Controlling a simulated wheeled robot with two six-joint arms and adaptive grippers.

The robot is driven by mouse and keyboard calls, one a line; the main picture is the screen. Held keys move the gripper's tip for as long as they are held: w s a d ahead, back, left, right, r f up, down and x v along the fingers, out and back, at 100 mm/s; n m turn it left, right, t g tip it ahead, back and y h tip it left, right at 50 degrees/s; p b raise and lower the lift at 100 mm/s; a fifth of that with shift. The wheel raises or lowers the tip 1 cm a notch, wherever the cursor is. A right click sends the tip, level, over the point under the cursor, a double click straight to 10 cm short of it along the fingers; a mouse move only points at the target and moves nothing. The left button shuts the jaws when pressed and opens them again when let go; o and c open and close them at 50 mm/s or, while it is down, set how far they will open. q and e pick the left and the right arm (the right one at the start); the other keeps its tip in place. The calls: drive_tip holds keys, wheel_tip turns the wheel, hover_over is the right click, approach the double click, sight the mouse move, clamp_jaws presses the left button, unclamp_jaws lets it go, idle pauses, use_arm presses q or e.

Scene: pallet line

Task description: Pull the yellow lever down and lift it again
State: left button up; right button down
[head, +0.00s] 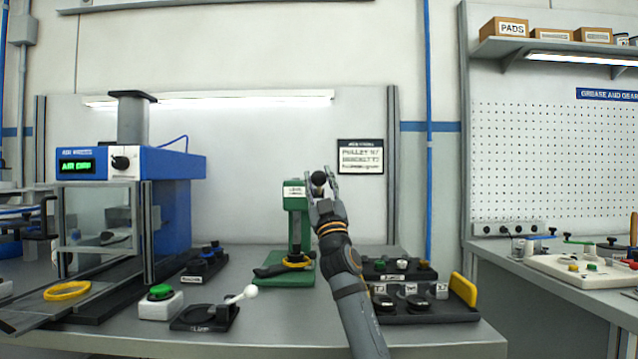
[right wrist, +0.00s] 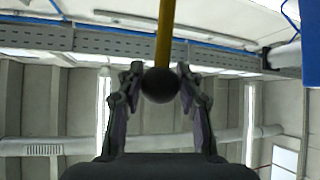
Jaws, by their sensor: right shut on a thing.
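The yellow lever's shaft (right wrist: 164,35) shows in the right wrist view and ends in a round black knob (right wrist: 160,85). The knob also shows in the head view (head: 319,180), held high beside the top of a green press (head: 296,235). My right gripper (head: 322,184) is shut on the black knob, with one finger on each side of it; it also shows in the right wrist view (right wrist: 160,92). In the head view the yellow shaft is hidden behind the gripper and knob. My left gripper is not in view.
A blue and grey machine (head: 175,190) stands on the bench at left. A green button box (head: 160,302) and a white-knobbed lever (head: 240,295) lie in front. A black fixture block (head: 420,305) with a yellow end sits right of my arm. A sign (head: 360,157) hangs behind.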

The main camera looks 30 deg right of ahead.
drive_tip(key=shift+w+f, duration=0.15)
drive_tip(key=shift+f, duration=0.2)
drive_tip(key=c, duration=1.3)
unclamp_jaws()
drive_tip(key=o, duration=0.4)
drive_tip(key=shift+r, duration=0.1)
drive_tip(key=shift+o, duration=0.2)
drive_tip(key=shift+r, duration=0.1)
drive_tip(key=v, duration=1.2)
